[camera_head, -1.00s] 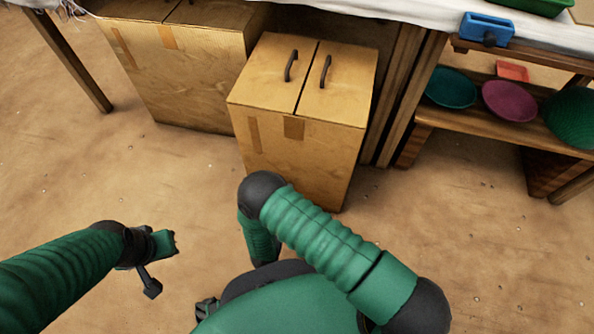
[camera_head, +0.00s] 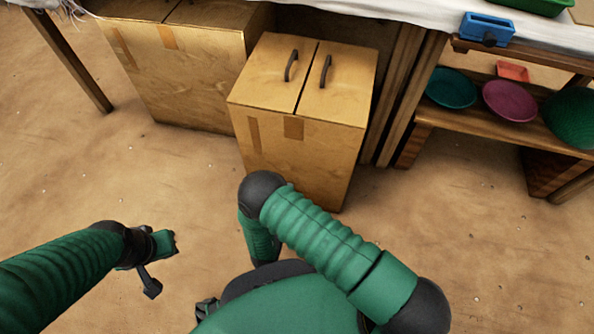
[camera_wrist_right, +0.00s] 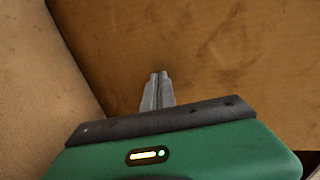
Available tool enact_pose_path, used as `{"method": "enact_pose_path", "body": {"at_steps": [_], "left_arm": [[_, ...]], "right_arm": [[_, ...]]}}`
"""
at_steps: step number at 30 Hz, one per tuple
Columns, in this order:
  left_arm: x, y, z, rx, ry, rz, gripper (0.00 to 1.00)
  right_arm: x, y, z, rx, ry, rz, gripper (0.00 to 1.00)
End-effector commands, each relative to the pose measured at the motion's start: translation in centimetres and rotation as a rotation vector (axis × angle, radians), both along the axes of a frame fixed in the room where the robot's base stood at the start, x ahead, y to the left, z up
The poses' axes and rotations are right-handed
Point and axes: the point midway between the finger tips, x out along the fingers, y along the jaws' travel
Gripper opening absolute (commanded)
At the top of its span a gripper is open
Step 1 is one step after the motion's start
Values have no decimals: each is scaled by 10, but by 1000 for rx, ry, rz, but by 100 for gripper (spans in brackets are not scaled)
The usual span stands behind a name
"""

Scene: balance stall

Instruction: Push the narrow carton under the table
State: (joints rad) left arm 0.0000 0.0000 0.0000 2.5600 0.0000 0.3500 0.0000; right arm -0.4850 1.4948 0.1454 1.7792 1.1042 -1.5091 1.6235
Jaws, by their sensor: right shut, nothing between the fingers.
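The narrow carton (camera_head: 345,100) is a tan box with two dark handles on its split top. In the head view it stands upright on the floor at the table's front, its front part sticking out from under the cloth edge. My right gripper (camera_wrist_right: 158,76) is shut and empty in the right wrist view, pointing at a brown face (camera_wrist_right: 220,60), apparently the carton's side; whether it touches cannot be told. In the head view my own arm and body hide it. My left gripper (camera_head: 165,243) is low over the floor at the left, its fingers unclear.
A wider carton (camera_head: 190,80) stands left of the narrow one, partly under the table (camera_head: 385,12). A wooden post (camera_head: 405,90) stands close on the right. Beyond it a shelf (camera_head: 480,125) holds coloured dishes. The floor in front is clear.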

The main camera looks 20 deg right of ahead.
Motion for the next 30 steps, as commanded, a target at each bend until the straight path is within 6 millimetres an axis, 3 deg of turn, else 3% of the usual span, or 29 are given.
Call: {"method": "enact_pose_path", "body": {"at_steps": [30], "left_arm": [[0,0,-8,0,0,0,0]], "right_arm": [[70,-49,0,-1,-3,-2,0]]}}
